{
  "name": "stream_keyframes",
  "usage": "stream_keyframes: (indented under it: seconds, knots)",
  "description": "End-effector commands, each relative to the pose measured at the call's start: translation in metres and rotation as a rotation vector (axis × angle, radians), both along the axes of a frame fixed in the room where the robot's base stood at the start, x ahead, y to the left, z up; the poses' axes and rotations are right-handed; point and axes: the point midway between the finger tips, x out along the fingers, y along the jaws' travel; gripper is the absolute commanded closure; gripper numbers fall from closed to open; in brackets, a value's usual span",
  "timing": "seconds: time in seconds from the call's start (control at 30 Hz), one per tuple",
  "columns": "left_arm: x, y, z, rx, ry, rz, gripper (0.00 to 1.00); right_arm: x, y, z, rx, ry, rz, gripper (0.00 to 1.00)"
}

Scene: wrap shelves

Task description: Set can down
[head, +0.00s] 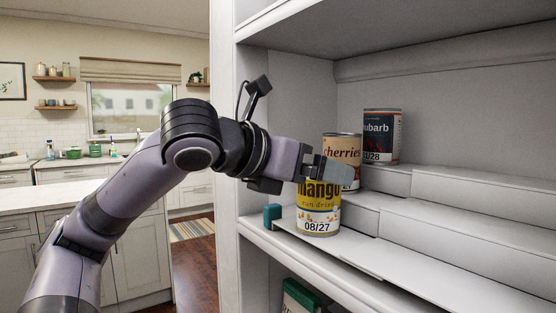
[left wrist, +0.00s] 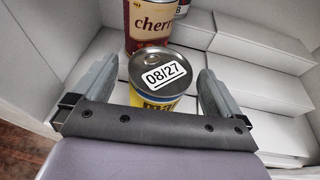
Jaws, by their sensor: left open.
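The yellow mango can (head: 318,212), labelled 08/27, stands upright on the lowest step of the white tiered shelf. My left gripper (head: 323,170) is at the top of this can. In the left wrist view the mango can (left wrist: 158,78) shows its lid between the two open fingers of my left gripper (left wrist: 157,85), with gaps on both sides. The can's lower part is hidden there by the gripper body. My right gripper is in neither view.
A cherries can (head: 343,150) stands on the step behind, and a rhubarb can (head: 382,135) stands on a higher step. A small teal block (head: 272,216) is at the shelf's left edge. The steps (head: 450,230) to the right are clear.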

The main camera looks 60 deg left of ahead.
Motion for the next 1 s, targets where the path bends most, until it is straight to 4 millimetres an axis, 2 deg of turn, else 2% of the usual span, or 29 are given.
stream_keyframes:
  seconds: [0.03,0.3,0.5,0.67,1.0]
  knots:
    - [-0.011,0.000,0.003,0.005,-0.004,0.005,0.00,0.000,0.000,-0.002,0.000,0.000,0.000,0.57]
    - [-0.063,-0.005,0.019,0.003,-0.005,0.004,0.00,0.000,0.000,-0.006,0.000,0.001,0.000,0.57]
    - [-0.087,-0.007,0.027,0.000,-0.002,0.002,0.00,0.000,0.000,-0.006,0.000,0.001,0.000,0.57]
    - [-0.094,-0.008,0.029,0.000,0.000,0.001,0.00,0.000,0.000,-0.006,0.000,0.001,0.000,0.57]
    - [-0.095,-0.008,0.029,0.000,0.000,0.001,0.00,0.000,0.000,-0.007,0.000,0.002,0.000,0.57]
